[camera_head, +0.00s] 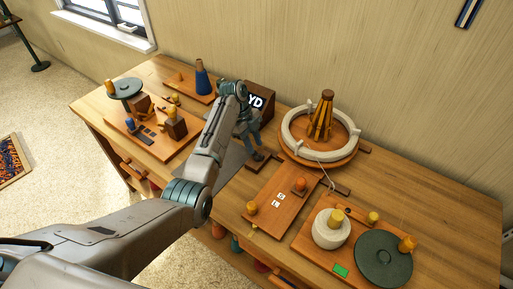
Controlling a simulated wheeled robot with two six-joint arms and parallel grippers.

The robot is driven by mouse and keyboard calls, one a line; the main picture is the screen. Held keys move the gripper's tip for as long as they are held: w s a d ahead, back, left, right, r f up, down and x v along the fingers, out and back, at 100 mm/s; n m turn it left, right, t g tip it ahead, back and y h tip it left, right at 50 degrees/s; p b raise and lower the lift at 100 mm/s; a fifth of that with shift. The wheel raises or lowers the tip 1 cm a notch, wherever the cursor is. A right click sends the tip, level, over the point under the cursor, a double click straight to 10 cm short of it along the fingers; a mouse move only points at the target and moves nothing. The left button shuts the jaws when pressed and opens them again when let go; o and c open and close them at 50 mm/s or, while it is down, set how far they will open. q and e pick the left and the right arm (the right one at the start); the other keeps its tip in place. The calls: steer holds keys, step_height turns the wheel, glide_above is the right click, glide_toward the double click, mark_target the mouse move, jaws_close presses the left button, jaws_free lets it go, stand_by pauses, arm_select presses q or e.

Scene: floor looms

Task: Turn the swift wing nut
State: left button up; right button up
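The swift (320,118) appears to be the round wooden stand with upright slats and a pale ring of yarn around it, right of the middle of the bench. I cannot make out its wing nut for certain. My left gripper (258,154) is just left of the swift's base, pointing down near a small dark wooden piece (262,166). The fingers are small and partly hidden, so I cannot tell whether they are open, shut or touching that piece. My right gripper is out of view.
A dark box marked "YD" (259,98) stands behind the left gripper. A board with a pale yarn ball (331,229) and a dark disc (383,259) is at the front right. Boards with pegs and a blue cone (202,80) are at the left.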

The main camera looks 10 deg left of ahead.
mark_target(257, 152)
arm_select(q)
steer(key=shift+x, duration=1.55)
steer(key=shift+c, duration=0.2)
jaws_close()
steer(key=shift+p, duration=0.3)
